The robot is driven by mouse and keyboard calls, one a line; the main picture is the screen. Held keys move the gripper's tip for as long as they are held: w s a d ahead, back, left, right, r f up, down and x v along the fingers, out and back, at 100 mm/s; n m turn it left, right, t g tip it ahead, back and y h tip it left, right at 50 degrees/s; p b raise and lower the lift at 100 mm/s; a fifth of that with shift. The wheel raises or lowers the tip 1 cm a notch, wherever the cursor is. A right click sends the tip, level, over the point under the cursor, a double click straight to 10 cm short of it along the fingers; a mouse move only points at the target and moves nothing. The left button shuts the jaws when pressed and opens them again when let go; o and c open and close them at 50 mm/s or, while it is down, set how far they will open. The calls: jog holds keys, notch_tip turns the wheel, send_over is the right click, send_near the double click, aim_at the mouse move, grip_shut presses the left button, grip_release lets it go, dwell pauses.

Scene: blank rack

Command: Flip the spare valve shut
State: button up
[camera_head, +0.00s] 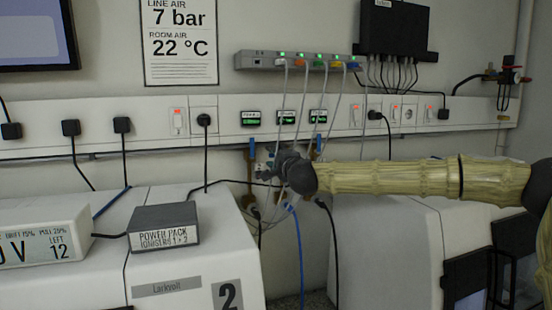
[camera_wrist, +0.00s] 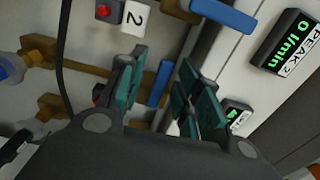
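My gripper (camera_wrist: 162,68) has two fingers with teal pads, spread apart with nothing clasped. In the wrist view a blue valve lever (camera_wrist: 158,83) shows in the gap between the fingers; I cannot tell whether a finger touches it. Another blue lever (camera_wrist: 222,15) lies beyond the fingertips, near a tag marked 2 (camera_wrist: 135,18). No label reading "spare" is legible. In the head view my gripper (camera_head: 284,168) is at the wall below the small displays, largely hidden by its own wrist. A brown pipe (camera_head: 249,165) hangs to its left.
Brass-coloured pipes (camera_wrist: 70,68) and a dark cable (camera_wrist: 63,50) lie left of the fingers. A flow display (camera_wrist: 290,45) reads 0 l/min. In the head view, cables hang around my gripper, and white machines stand left (camera_head: 190,265) and right (camera_head: 385,240) with a gap between.

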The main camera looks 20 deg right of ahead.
jog(key=shift+s, duration=0.1)
jog(key=s, duration=1.1)
jog(key=shift+s+d, duration=0.2)
jog(key=shift+s, duration=0.2)
